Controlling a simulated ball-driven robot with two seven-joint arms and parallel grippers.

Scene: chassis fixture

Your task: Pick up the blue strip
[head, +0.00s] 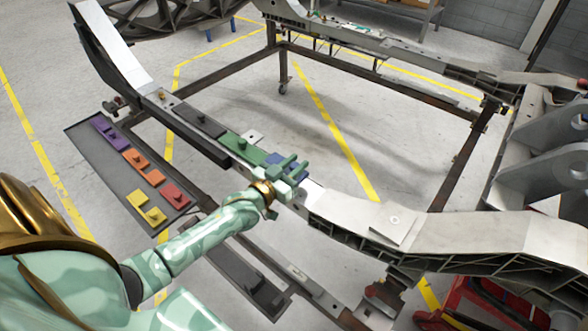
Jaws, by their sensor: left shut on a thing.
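The blue strip (272,159) lies along the near rail of the chassis frame (450,235), just right of the green strip. My left gripper (290,172) is over the blue strip and shut on it, with its fingers covering part of the strip. I cannot tell whether the strip is touching the rail or slightly lifted. My right gripper is not in view.
A green strip (240,146) and a dark strip (198,121) lie along the same rail. A grey tray (88,146) at the left holds purple (110,131), orange (141,159), red (174,194) and yellow (138,198) pieces. The floor inside the frame is clear.

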